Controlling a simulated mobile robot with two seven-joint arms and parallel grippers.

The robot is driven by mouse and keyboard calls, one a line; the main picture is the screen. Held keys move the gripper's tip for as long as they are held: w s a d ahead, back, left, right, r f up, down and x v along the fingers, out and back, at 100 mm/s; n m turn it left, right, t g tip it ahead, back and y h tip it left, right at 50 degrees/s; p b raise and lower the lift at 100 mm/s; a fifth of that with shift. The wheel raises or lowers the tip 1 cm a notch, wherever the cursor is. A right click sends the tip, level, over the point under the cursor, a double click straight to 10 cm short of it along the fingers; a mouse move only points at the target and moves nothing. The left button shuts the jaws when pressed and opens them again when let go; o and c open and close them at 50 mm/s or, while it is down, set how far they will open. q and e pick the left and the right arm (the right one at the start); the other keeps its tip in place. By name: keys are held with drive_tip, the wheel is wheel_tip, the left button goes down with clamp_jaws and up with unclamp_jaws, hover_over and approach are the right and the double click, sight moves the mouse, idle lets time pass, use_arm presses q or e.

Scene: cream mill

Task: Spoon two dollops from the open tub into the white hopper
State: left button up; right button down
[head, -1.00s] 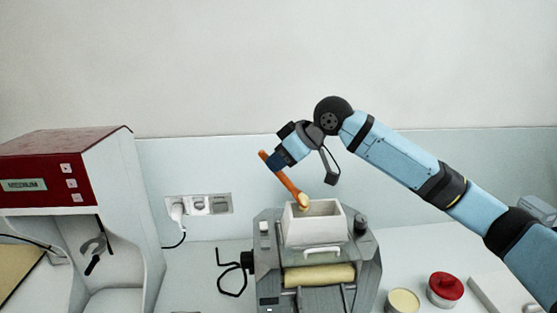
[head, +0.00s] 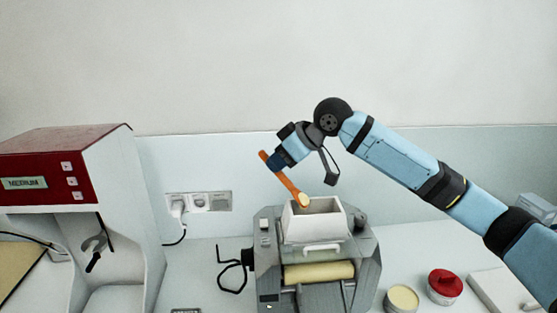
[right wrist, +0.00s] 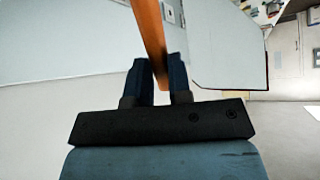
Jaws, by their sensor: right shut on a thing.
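My right gripper (head: 280,163) is shut on an orange spoon (head: 288,185), which slants down to the right. The spoon's head, with what looks like pale cream on it, is over the left rim of the white hopper (head: 318,231) on top of the grey mill. The right wrist view shows the spoon's orange handle (right wrist: 150,35) between the two fingers (right wrist: 160,78). The open tub (head: 403,300), with pale yellow cream in it, stands on the counter right of the mill. My left gripper is not in view.
The grey mill (head: 265,270) has a cream-coated roller (head: 318,272) below the hopper. A tub with a red lid (head: 445,288) stands beside the open tub. A red and white machine (head: 65,165) is at the left. Wall sockets (head: 200,203) are behind.

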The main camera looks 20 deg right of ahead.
drive_tip(key=shift+p, duration=0.45)
idle(1.3)
idle(0.6)
drive_tip(key=shift+w+a+p, duration=0.15)
drive_tip(key=shift+a+p, duration=0.05)
drive_tip(key=shift+p, duration=0.45)
idle(0.3)
wheel_tip(320, 180, up, 2)
drive_tip(key=shift+r+p, duration=0.1)
drive_tip(key=shift+p, duration=1.15)
drive_tip(key=shift+r, duration=1.85)
